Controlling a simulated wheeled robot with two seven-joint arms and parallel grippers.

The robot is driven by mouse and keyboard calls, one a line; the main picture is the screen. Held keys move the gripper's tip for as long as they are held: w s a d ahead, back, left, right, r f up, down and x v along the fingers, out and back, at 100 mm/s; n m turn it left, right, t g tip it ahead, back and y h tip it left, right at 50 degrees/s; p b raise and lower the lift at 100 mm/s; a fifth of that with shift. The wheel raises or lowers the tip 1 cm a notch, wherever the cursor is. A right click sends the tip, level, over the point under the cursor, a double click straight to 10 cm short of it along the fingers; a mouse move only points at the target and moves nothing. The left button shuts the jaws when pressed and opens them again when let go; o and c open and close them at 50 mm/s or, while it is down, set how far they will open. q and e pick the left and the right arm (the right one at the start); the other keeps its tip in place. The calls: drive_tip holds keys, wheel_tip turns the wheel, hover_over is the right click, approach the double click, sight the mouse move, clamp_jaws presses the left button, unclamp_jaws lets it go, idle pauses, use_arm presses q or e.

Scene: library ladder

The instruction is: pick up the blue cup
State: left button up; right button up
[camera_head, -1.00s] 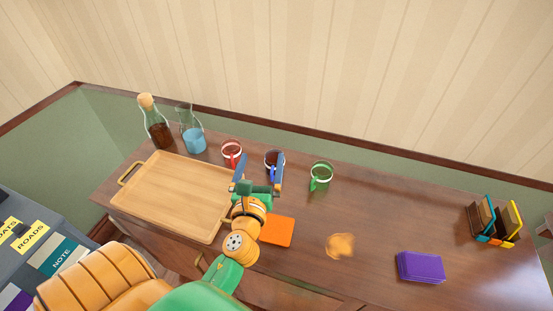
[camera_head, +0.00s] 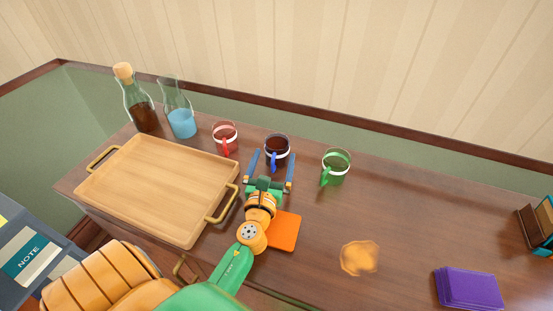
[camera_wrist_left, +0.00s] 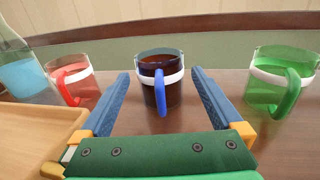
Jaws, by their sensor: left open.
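The blue cup (camera_head: 277,148) stands upright on the wooden desk, between a red cup and a green cup. It is glass with a white band, a blue handle facing me and dark contents. My left gripper (camera_head: 272,170) is open in front of it, its two blue fingers pointing at the cup. In the left wrist view the blue cup (camera_wrist_left: 160,80) sits centred just beyond the gap between the fingertips (camera_wrist_left: 160,85), with its handle towards me. The fingers do not appear to touch it. My right gripper is not in view.
The red cup (camera_head: 225,136) is close on the left, the green cup (camera_head: 336,167) on the right. A wooden tray (camera_head: 160,185) lies left, with two glass bottles behind it. An orange square (camera_head: 285,231), an orange cloth (camera_head: 359,258) and a purple stack (camera_head: 467,288) lie nearer and right.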

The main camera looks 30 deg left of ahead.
sight(277, 136)
use_arm(q)
drive_tip(key=x, duration=0.4)
drive_tip(key=shift+w+a+f, duration=0.1)
drive_tip(key=shift+w+a, duration=0.05)
drive_tip(key=shift+w, duration=0.2)
drive_tip(key=shift+s, duration=0.1)
drive_tip(key=shift+c, duration=1.3)
drive_tip(key=c, duration=1.2)
drive_tip(key=shift+r+p, duration=0.35)
drive_tip(key=shift+r, duration=0.1)
wheel_tip(277, 136, up, 4)
drive_tip(key=p, duration=0.3)
drive_tip(key=shift+f, duration=0.25)
drive_tip(key=s+a+r+p, duration=0.1)
drive_tip(key=s+r, duration=0.2)
drive_tip(key=s, duration=0.1)
drive_tip(key=s+a+r+p, duration=0.2)
drive_tip(key=s+r, duration=0.1)
drive_tip(key=s, duration=0.2)
drive_tip(key=s+a+r+p, duration=0.1)
drive_tip(key=s+r+p, duration=0.1)
drive_tip(key=s, duration=0.2)
drive_tip(key=shift+s+a+r, duration=0.15)
drive_tip(key=shift+a+r, duration=0.05)
drive_tip(key=shift+r, duration=0.2)
